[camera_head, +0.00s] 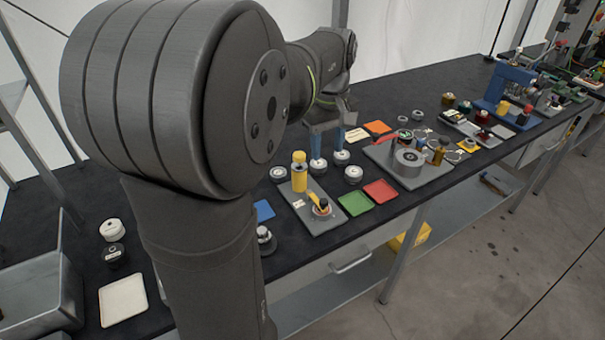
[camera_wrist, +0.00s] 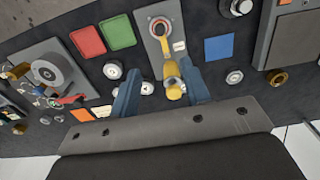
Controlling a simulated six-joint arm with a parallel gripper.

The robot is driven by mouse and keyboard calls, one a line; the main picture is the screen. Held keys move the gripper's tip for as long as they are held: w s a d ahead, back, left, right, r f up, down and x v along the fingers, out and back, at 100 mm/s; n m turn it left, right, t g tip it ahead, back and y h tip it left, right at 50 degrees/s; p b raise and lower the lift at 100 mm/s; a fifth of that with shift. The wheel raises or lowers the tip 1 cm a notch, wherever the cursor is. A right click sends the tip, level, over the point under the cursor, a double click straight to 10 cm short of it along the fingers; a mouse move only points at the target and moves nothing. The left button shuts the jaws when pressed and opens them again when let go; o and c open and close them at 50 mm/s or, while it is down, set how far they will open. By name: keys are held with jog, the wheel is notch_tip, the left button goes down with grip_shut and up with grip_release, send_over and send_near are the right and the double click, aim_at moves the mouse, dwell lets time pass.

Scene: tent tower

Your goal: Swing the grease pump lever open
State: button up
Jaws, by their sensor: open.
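The grease pump seems to be the grey plate (camera_head: 325,222) carrying a yellow upright cylinder (camera_head: 299,176) and a yellow lever (camera_head: 316,198) on a round hub. In the wrist view the lever (camera_wrist: 166,46) runs from the hub toward the yellow cylinder (camera_wrist: 174,88). My gripper (camera_head: 330,163) is open, with its two blue fingers pointing down just behind and right of the cylinder in the head view. In the wrist view the cylinder and the lever's end appear between the fingers (camera_wrist: 158,68). I see no contact with the lever.
Green (camera_head: 355,203) and red (camera_head: 381,191) pads lie right of the plate, and a blue pad (camera_head: 263,211) lies left. White round knobs (camera_head: 278,174) stand close around the fingers. A grey fixture with a red lever (camera_head: 383,139) stands further right. The table's front edge is near.

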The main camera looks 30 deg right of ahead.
aim_at(324, 201)
notch_tip(324, 201, down, 16)
dwell(0.4)
grip_shut()
